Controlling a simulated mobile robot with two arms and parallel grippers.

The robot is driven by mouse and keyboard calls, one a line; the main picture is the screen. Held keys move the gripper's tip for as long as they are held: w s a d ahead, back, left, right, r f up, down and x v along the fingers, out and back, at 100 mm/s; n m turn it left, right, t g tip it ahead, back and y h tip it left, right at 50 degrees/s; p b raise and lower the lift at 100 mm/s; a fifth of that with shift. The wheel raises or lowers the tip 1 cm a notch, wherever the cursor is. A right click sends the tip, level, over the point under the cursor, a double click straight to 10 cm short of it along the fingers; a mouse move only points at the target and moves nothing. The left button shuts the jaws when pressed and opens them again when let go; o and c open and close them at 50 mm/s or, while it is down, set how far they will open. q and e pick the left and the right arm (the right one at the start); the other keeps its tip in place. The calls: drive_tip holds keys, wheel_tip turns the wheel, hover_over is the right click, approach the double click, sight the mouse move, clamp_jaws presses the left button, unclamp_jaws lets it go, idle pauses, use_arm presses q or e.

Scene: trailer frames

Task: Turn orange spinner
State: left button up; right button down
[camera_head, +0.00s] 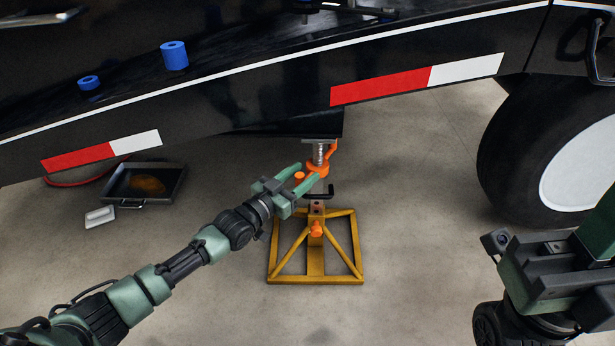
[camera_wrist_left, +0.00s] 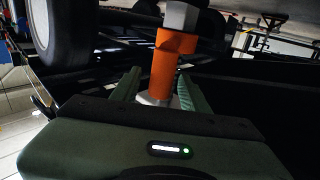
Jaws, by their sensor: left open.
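The orange spinner (camera_head: 318,169) sits around a threaded metal post under the trailer frame, above a yellow jack stand (camera_head: 345,277). My left gripper (camera_head: 309,172) reaches it from the left, its green fingers apart on either side of an orange part. In the left wrist view, an orange cylinder (camera_wrist_left: 165,62) with a grey end stands beyond and between the fingers (camera_wrist_left: 158,90); contact is unclear. My right gripper (camera_head: 545,268) is at the lower right, far from the spinner; its fingers do not show clearly.
The black trailer side with red and white strips (camera_head: 415,80) hangs over the workspace. A tire (camera_head: 525,150) stands at right. A dark drain pan (camera_head: 118,183) and a white object (camera_head: 100,217) lie at left. The concrete floor around the stand is clear.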

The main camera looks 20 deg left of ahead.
use_arm(q)
drive_tip(key=shift+b+x, duration=0.3)
drive_tip(key=shift+x, duration=0.85)
drive_tip(key=shift+c, duration=0.4)
clamp_jaws()
